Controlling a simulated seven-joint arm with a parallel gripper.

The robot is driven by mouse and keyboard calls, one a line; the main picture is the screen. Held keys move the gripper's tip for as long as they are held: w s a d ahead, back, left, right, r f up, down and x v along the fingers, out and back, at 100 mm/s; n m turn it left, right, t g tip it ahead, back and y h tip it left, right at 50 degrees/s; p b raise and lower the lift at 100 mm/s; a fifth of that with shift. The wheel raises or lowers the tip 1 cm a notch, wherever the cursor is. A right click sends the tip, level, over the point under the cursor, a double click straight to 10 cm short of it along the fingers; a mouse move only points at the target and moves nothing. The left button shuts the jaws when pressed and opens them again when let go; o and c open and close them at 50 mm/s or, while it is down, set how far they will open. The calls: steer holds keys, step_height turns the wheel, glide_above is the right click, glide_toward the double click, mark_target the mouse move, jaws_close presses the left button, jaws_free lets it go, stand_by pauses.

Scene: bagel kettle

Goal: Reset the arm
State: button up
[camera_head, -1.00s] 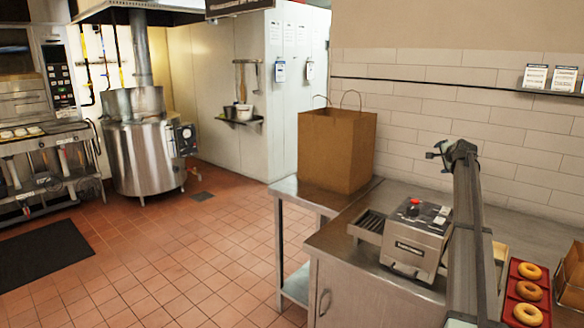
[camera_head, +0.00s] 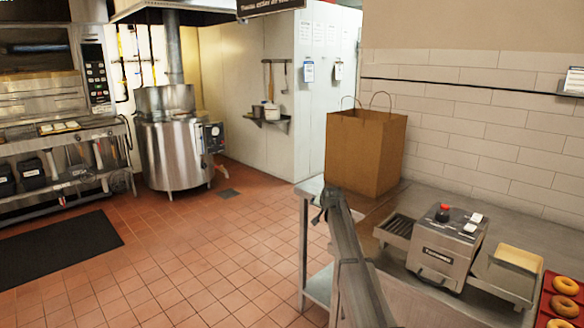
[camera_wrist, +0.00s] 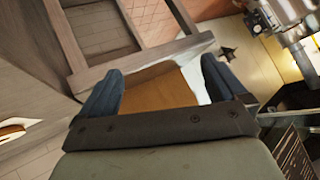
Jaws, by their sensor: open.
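My gripper (camera_head: 330,199) is at the end of the dark arm in the head view, in front of the brown paper bag and above the counter's left edge. In the wrist view its two dark blue fingers (camera_wrist: 160,90) are spread wide apart with nothing held between them. The brown paper bag (camera_head: 365,150) stands upright on the steel table, its handles up. A brown surface shows beyond the fingers in the wrist view, too partial to name surely.
A steel machine with a red knob (camera_head: 447,245) sits on the counter, right of my arm. A red tray (camera_head: 552,290) with bagels is at the far right. A steel kettle (camera_head: 175,150) stands at the back left. The tiled floor (camera_head: 200,255) is open.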

steer(key=s+a+f+n, duration=0.3)
steer(key=s+a+f, duration=0.1)
steer(key=a, duration=0.4)
steer(key=s+a+f+n+g, duration=0.1)
steer(key=s+a+f+n, duration=0.2)
steer(key=a, duration=0.5)
steer(key=s+a+f+n, duration=0.2)
steer(key=s+a+f, duration=0.25)
steer(key=a, duration=0.35)
steer(key=s+a+f+n+g, duration=0.1)
steer(key=s+a+f+n, duration=0.15)
steer(key=s+f, duration=0.45)
steer(key=s+d+f+m+g+h, duration=0.1)
steer(key=s+d+f+g, duration=0.3)
steer(key=s+d+f, duration=0.8)
steer(key=s+d+f+m+g+h, duration=0.1)
steer(key=s+d+f+g, duration=0.2)
steer(key=s+d+f, duration=0.85)
steer(key=s+d+f+m+g, duration=0.1)
steer(key=s+d+f+g, duration=0.1)
steer(key=s, duration=1.1)
steer(key=s+d+f+m+g+y, duration=0.1)
steer(key=s+f, duration=0.4)
steer(key=s, duration=0.8)
steer(key=s+d+f+m+g, duration=0.1)
steer(key=s+d+f+g, duration=0.3)
steer(key=s, duration=0.9)
steer(key=shift+s+f+m+g+y, duration=0.2)
steer(key=shift+m+g+y, duration=0.15)
steer(key=shift+g, duration=0.15)
